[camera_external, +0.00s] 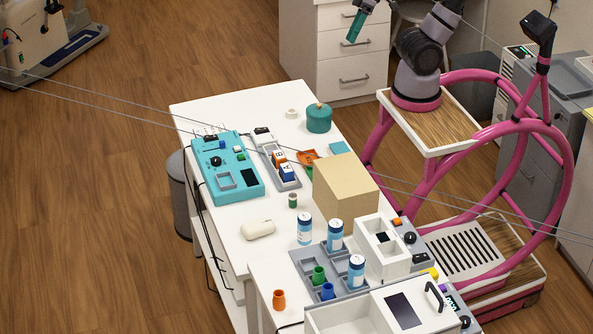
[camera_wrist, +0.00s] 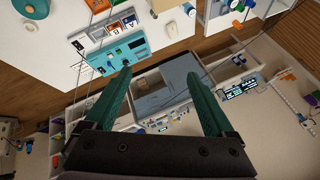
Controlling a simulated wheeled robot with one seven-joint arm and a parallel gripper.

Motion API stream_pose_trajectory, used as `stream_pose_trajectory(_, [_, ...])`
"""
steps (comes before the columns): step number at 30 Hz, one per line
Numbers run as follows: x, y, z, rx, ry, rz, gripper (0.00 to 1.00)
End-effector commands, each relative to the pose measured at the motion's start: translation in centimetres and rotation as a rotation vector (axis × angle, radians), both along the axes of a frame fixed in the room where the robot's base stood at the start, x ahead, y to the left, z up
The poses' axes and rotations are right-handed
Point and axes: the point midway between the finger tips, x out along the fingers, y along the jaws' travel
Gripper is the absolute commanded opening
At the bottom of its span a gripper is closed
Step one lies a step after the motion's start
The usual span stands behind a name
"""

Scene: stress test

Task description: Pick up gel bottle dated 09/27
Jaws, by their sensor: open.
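My gripper (camera_external: 357,24) is high at the top of the external view, well away from the bottles. In the wrist view its two green fingers (camera_wrist: 160,73) are apart with nothing held between them.
A cardboard box (camera_external: 345,188) stands just behind the bottles. The grey tray (camera_external: 312,266) also holds green and blue cups. A turquoise device (camera_external: 236,185) sits at the table's left, and it shows in the wrist view (camera_wrist: 118,52). Thin cables cross the external view.

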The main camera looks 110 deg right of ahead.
Motion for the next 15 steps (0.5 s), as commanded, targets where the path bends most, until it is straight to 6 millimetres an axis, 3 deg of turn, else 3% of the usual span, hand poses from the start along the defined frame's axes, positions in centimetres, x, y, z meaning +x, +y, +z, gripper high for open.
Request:
stream_pose_trajectory(8, [7.2, 4.4, -4.4, 0.200, 0.267, -0.044, 0.89])
stream_pose_trajectory(15, [13.1, 8.3, -10.1, 0.394, 0.490, -0.114, 0.89])
